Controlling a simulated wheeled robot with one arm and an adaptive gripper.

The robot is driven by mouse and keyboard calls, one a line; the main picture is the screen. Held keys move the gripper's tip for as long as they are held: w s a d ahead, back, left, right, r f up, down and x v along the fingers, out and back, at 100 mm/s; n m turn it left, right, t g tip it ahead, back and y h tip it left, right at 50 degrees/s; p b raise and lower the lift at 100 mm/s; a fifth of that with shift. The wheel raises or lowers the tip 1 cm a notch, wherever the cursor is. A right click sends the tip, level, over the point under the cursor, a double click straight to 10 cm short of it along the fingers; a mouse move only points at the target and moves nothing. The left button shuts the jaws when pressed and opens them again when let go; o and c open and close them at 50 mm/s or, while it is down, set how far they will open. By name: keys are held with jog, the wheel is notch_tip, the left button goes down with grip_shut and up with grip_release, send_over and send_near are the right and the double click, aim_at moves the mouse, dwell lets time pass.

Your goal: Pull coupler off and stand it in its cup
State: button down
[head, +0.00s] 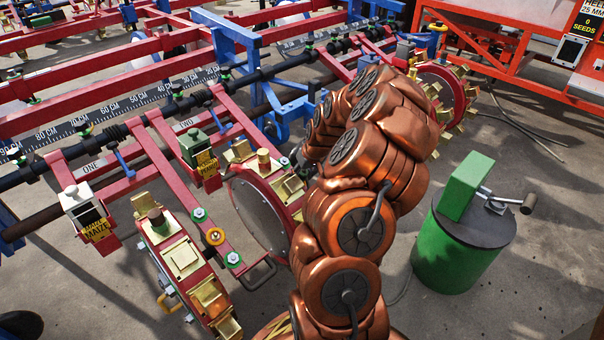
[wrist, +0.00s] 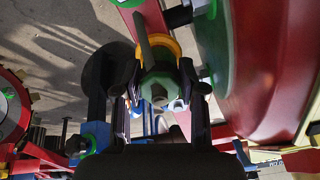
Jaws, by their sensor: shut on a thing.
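My gripper (wrist: 156,92) shows in the wrist view, its two dark fingers on either side of a green, faceted coupler (wrist: 159,82) with a grey middle. The fingers are shut on it. A grey-brown bar rises from the coupler, in front of a yellow ring (wrist: 172,46). I cannot tell whether the coupler is still seated on anything. In the head view my copper arm hides the gripper and the coupler. I cannot make out the cup in either view.
A red planter wheel (wrist: 270,60) stands close on the right in the wrist view. Red planter units (head: 180,260) fill the left of the head view.

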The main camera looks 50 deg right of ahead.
jog(key=shift+p+v, duration=0.75)
jog(key=shift+v, duration=1.8)
jog(key=p+v, duration=0.1)
jog(key=v, duration=0.2)
jog(key=shift+r, duration=0.4)
dwell(0.3)
